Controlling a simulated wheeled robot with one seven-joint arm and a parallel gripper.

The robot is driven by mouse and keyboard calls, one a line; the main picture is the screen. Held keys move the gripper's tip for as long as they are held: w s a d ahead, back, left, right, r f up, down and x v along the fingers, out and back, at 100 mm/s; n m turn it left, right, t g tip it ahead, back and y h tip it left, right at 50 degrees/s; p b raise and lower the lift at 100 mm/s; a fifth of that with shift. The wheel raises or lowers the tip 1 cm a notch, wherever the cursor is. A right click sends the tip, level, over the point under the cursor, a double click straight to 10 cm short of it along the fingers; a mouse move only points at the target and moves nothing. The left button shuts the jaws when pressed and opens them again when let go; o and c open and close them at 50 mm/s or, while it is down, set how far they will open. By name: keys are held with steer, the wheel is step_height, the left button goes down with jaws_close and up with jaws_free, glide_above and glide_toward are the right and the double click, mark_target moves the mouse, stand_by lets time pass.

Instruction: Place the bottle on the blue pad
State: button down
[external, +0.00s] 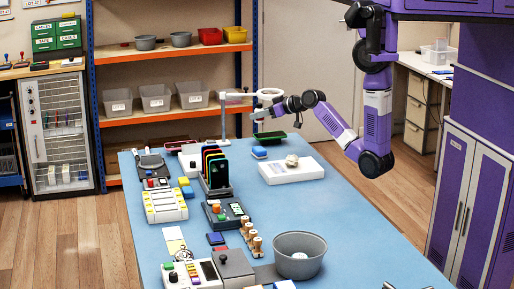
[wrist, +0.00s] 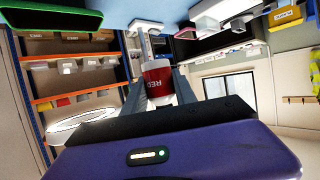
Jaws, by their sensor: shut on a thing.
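My gripper (wrist: 160,85) is shut on a bottle (wrist: 158,78) with a red label and white ends; the label's text is partly hidden. In the external view my gripper (external: 264,112) is over the far end of the blue-topped table, near the white ring lamp. The bottle is too small to make out there. A small blue item (external: 259,153) lies on the table below and in front of my gripper. A flat dark-blue item (external: 216,239) lies nearer the camera. I cannot tell which is the blue pad.
The ring lamp (external: 270,93) and its post (external: 224,120) stand close to my gripper. A green tray (external: 270,138) lies below. A white slab (external: 291,171) bears a pale lump. A phone rack (external: 215,172) and a grey bowl (external: 300,256) stand nearer.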

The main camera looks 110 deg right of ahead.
mark_target(259, 148)
step_height(259, 148, down, 11)
steer(key=shift+r+b, duration=0.1)
steer(key=shift+b, duration=0.25)
steer(key=shift+f, duration=0.25)
steer(key=c, duration=1)
jaws_free()
steer(key=shift+r, duration=0.1)
